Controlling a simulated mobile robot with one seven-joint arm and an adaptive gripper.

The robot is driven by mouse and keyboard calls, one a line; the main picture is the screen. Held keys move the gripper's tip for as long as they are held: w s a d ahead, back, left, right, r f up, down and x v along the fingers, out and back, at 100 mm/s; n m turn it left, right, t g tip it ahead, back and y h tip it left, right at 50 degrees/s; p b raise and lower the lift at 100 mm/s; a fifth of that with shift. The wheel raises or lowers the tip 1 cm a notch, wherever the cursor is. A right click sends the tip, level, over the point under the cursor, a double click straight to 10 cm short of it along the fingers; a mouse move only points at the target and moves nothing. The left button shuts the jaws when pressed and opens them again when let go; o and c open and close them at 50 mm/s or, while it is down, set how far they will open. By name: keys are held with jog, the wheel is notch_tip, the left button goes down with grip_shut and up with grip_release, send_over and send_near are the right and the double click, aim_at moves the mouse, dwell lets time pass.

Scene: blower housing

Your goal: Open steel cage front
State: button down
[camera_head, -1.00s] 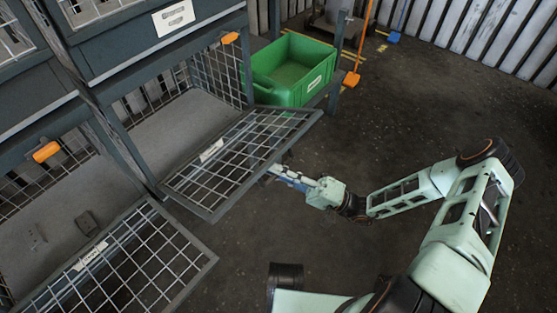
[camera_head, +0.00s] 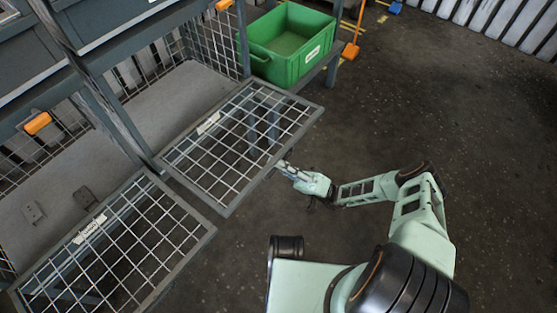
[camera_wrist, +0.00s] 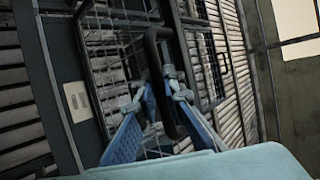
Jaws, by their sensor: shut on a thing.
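The steel cage front (camera_head: 217,122) is a grey-framed wire mesh panel with a small white label. It is hinged at the rack's lower shelf and folded down, lying close to level. My gripper (camera_head: 282,167) is at its outer edge, coming from the right. In the wrist view my gripper's blue fingers (camera_wrist: 165,92) are shut on a dark curved handle (camera_wrist: 153,58), with the mesh behind it. The exact contact is small and partly hidden. A second mesh front (camera_head: 168,243) hangs folded down at the lower left.
A green crate (camera_head: 262,62) stands beyond the panel. The dark floor (camera_head: 420,100) to the right is clear.

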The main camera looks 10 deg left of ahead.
aim_at(280, 155)
jog(key=shift+d+f, duration=0.1)
jog(key=shift+d, duration=0.1)
dwell(0.3)
jog(key=c, duration=2)
grip_release()
jog(key=shift+r, duration=0.2)
notch_tip(280, 155, up, 10)
jog(key=shift+f, duration=0.25)
